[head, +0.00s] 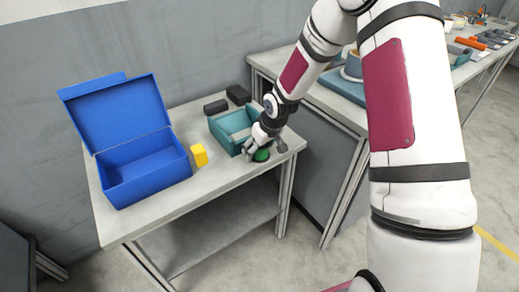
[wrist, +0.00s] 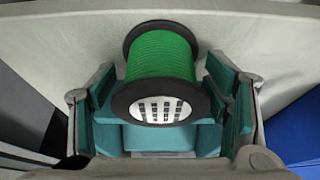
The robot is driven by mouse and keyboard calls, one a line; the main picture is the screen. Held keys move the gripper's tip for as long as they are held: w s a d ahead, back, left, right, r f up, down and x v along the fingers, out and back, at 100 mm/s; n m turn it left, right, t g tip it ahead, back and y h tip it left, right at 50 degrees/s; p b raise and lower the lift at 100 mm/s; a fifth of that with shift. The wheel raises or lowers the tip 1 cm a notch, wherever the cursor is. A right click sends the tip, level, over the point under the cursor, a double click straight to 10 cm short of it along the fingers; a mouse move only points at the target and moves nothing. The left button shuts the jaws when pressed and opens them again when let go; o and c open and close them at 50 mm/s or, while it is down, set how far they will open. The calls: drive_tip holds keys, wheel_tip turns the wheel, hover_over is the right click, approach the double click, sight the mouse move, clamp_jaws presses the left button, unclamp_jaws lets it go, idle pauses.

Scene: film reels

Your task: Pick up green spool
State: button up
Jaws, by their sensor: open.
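The green spool (head: 261,155) lies near the front right edge of the grey table, beside the teal bin. In the wrist view the spool (wrist: 161,60) has green winding between two black flanges, with a pale slotted face toward the camera. My gripper (head: 254,150) is low over the table at the spool. In the wrist view its two teal-padded fingers (wrist: 165,105) are apart, left and right of the spool's near flange. The near end of the spool is between or just beyond the fingertips. I cannot tell whether either pad touches it.
A teal bin (head: 218,127) stands just behind my gripper. An open blue box (head: 150,180) and a yellow block (head: 199,155) are to the left. Two dark blocks (head: 237,95) lie at the back. Another table (head: 262,62) with a blue tray stands to the right.

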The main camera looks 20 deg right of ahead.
drive_tip(key=shift+c, duration=0.2)
drive_tip(key=c, duration=1.2)
drive_tip(key=shift+o, duration=0.2)
drive_tip(key=shift+r, duration=0.15)
